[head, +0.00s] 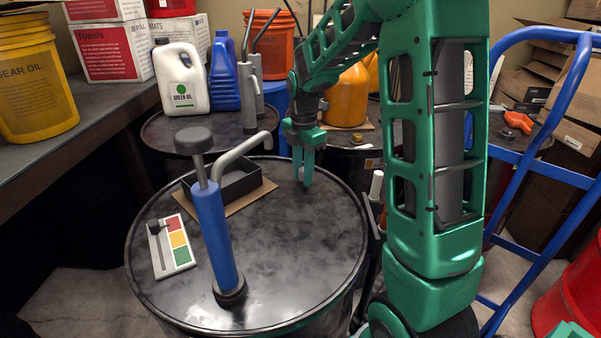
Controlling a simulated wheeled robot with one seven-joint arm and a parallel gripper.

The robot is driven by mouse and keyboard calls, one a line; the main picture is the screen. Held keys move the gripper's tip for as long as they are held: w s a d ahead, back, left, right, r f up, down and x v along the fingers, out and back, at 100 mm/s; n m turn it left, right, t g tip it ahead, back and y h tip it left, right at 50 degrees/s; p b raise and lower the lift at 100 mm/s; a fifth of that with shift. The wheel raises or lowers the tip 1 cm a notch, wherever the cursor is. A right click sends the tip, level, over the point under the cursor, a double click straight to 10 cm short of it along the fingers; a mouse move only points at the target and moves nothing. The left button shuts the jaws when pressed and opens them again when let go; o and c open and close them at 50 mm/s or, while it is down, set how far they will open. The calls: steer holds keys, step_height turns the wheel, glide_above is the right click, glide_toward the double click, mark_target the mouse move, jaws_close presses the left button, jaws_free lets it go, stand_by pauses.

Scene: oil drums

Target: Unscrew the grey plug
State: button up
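My gripper (302,183) points straight down over the back right part of the near black drum's lid (285,245). Its two green fingers stand a little apart, and I see nothing between them. The tips are at or just above the lid; I cannot tell whether they touch it. I cannot make out a grey plug on this lid; the fingers may hide it. A small round cap (357,138) shows on another drum behind, to the right of my gripper.
A blue hand pump (217,235) stands on the near lid, beside a card with red, yellow and green squares (172,246) and a dark open box (235,183). Jugs (181,78) stand behind. A blue hand truck (550,120) is at right.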

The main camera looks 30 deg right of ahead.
steer(key=n, duration=0.6)
stand_by(0.4)
steer(key=n, duration=0.6)
steer(key=shift+r+n, duration=0.1)
steer(key=shift+n, duration=0.2)
steer(key=shift+s, duration=0.1)
steer(key=o, duration=1.1)
steer(key=shift+d, duration=0.1)
